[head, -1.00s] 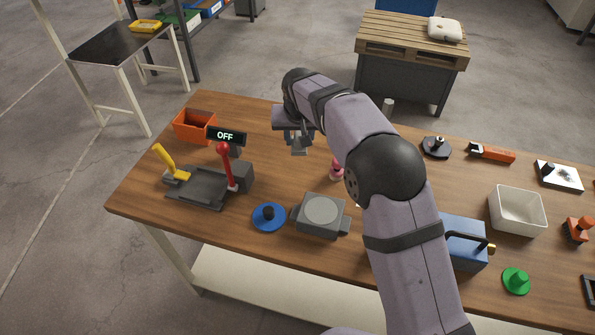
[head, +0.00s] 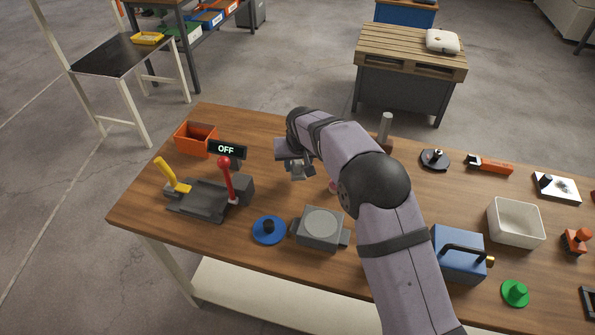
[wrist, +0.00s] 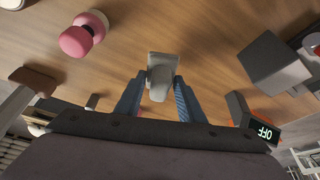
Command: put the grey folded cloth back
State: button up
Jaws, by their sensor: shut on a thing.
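My gripper (head: 296,166) is over the table's back half, to the right of the red-lever device. In the wrist view its two blue-grey fingers (wrist: 159,88) are shut on a small pale grey piece, which I take for the grey folded cloth (wrist: 163,64). The cloth also shows under the gripper in the head view (head: 298,174), small and partly hidden by the jaws. It appears to be above the wooden tabletop, but I cannot tell how high.
The red-lever device (head: 210,195) with its OFF sign (head: 227,150) and an orange bin (head: 196,139) stand to the left. A grey round-topped unit (head: 321,226) and a blue disc (head: 268,230) are in front. A pink knobbed object (wrist: 83,34) is close by. Some bare wood lies around the gripper.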

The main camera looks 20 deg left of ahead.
aim_at(298, 172)
jog(key=shift+f+p, duration=0.6)
jog(key=shift+f, duration=1.25)
jog(key=shift+f, duration=0.1)
jog(key=shift+f, duration=0.15)
jog(key=o, duration=1)
jog(key=shift+r, duration=0.35)
jog(key=b+v, duration=0.3)
jog(key=v, duration=0.8)
jog(key=shift+s+r, duration=0.3)
jog(key=shift+r, duration=0.05)
jog(key=shift+d, duration=0.1)
